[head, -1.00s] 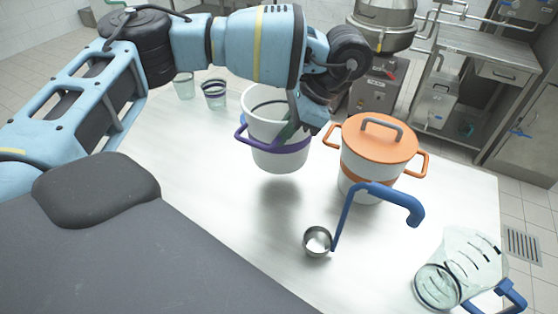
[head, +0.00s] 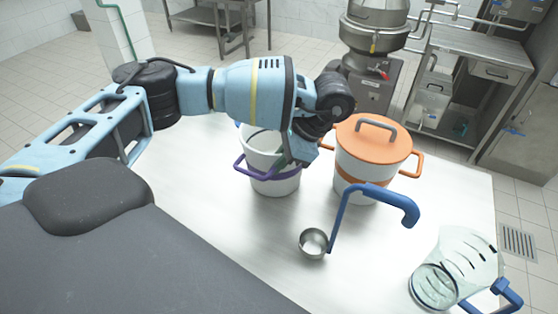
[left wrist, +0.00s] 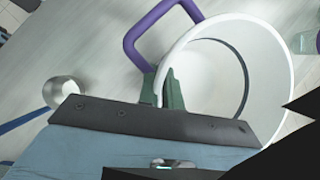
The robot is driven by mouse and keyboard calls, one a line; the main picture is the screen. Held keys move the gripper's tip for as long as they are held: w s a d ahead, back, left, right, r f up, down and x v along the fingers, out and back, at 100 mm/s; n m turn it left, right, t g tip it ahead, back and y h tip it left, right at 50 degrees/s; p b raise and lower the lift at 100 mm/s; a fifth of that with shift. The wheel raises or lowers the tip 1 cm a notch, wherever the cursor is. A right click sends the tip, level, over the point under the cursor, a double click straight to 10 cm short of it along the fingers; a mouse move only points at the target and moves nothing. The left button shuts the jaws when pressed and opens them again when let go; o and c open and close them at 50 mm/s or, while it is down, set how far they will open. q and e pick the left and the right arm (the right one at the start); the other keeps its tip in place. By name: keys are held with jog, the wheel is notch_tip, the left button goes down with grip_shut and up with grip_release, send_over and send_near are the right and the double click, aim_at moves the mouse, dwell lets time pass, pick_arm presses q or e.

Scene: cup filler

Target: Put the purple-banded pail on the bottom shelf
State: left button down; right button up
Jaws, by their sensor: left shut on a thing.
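The purple-banded pail (head: 276,188) is a white, open-topped bucket with a purple band and purple side handles. It is upright at or just above the white table, left of the orange-lidded pot; I cannot tell if its base touches. My left gripper (head: 296,158) is shut on the pail's rim. In the left wrist view, the green fingertips (left wrist: 165,88) pinch the pail's wall (left wrist: 184,50) beside a purple handle, and the pail looks empty. A steel rack (head: 470,75) at the back right has a lower shelf (head: 455,122) with a white container on it. My right gripper is not in view.
The orange-lidded pot (head: 370,180) stands close right of the pail. A ladle with a blue handle (head: 375,193) and steel bowl is in front. A clear jug (head: 455,265) is at the front right. The table (head: 215,205) is bare left of the pail.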

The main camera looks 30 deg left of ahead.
pick_arm(q)
jog(key=shift+f, duration=0.1)
jog(key=c, duration=1.6)
grip_release()
jog(key=shift+v, duration=3.9)
